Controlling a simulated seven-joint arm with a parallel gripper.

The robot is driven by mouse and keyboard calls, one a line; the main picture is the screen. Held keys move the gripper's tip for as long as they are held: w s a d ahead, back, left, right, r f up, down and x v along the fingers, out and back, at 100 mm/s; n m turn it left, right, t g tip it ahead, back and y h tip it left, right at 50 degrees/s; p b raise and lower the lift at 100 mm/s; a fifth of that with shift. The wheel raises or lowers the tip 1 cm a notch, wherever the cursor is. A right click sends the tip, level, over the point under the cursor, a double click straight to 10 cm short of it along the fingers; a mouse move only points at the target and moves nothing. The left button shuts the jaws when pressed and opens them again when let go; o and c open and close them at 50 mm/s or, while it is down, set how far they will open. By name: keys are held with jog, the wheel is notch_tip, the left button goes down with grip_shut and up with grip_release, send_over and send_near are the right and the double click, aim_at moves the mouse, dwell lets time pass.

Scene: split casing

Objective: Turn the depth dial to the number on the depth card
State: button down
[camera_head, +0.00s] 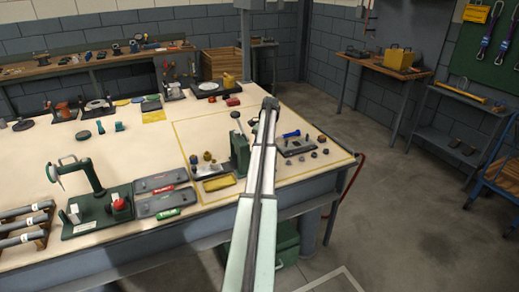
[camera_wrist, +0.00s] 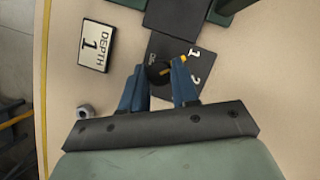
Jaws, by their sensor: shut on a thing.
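In the wrist view the depth card (camera_wrist: 97,46) is a white card with a dark border, reading "DEPTH 1". It lies flat to the left of a dark plate (camera_wrist: 176,45). The round black depth dial (camera_wrist: 157,73) sits on this plate and has an orange pointer line, aimed to the right and slightly up, roughly towards the 1. White numbers 1 and 2 show right of the dial, with 2 below 1. My gripper (camera_wrist: 159,68) has its blue fingers on both sides of the dial, shut on it. In the head view my arm hides the dial.
A grey metal nut-like part (camera_wrist: 84,111) lies left of my gripper in the wrist view. A green machine body (camera_head: 240,152) stands just left of my arm in the head view. A small dark tray (camera_head: 295,145) and several small parts lie to the right.

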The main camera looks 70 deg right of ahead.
jog(key=c, duration=0.8)
grip_release()
jog(key=shift+c, duration=0.2)
jog(key=w+v, duration=0.1)
jog(key=v, duration=0.6)
jog(key=shift+s+r, duration=0.3)
jog(key=shift+s, duration=0.2)
jog(key=shift+d, duration=0.1)
